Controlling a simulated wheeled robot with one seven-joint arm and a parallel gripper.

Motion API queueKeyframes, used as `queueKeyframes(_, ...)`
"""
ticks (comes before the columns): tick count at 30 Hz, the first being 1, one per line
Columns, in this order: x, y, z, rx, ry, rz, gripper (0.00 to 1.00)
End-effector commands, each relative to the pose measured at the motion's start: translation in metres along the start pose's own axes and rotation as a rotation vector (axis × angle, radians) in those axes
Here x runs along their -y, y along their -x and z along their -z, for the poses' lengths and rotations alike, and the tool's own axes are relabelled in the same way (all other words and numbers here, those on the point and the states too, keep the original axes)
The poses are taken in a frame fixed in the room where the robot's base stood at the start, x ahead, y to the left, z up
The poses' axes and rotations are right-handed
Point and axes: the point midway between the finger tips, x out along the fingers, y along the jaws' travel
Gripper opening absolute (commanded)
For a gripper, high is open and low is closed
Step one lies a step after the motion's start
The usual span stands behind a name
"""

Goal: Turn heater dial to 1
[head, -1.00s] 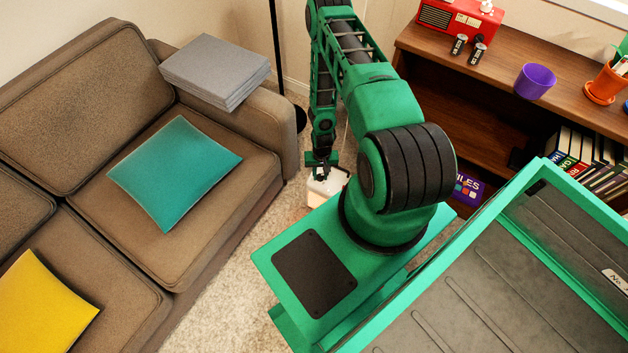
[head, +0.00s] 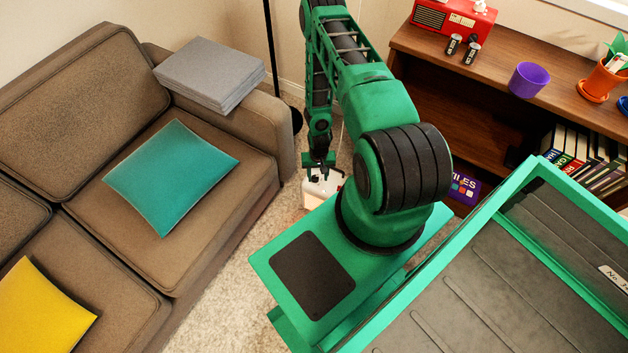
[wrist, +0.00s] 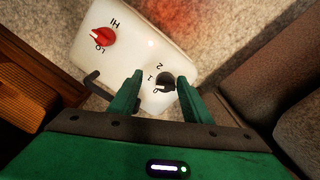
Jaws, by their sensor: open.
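The heater (head: 321,186) is a small white box on the carpet, partly hidden behind my arm in the head view. In the wrist view its white top (wrist: 134,40) carries a red knob (wrist: 103,37) marked LO and HI. A dark dial (wrist: 166,82) has the marks 0, 1 and 2 beside it; its pointer is too dark to read clearly. My gripper (wrist: 158,90) is open, with its green fingers on either side of the dark dial. I cannot tell whether either finger touches it. My gripper also shows above the heater in the head view (head: 319,166).
The brown sofa (head: 190,265) stands left of the heater, and the wooden shelf (head: 480,75) stands to the right. A dark handle (wrist: 97,88) curves beside the heater's edge in the wrist view. A thin black pole (head: 269,45) rises behind the sofa arm.

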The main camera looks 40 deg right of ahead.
Motion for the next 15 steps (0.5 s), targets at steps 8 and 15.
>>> queueKeyframes(8, -0.001, 0.043, 0.001, -0.002, 0.000, -0.001, 0.44)
queueKeyframes(15, -0.002, 0.082, -0.001, -0.001, 0.000, -0.001, 0.44)
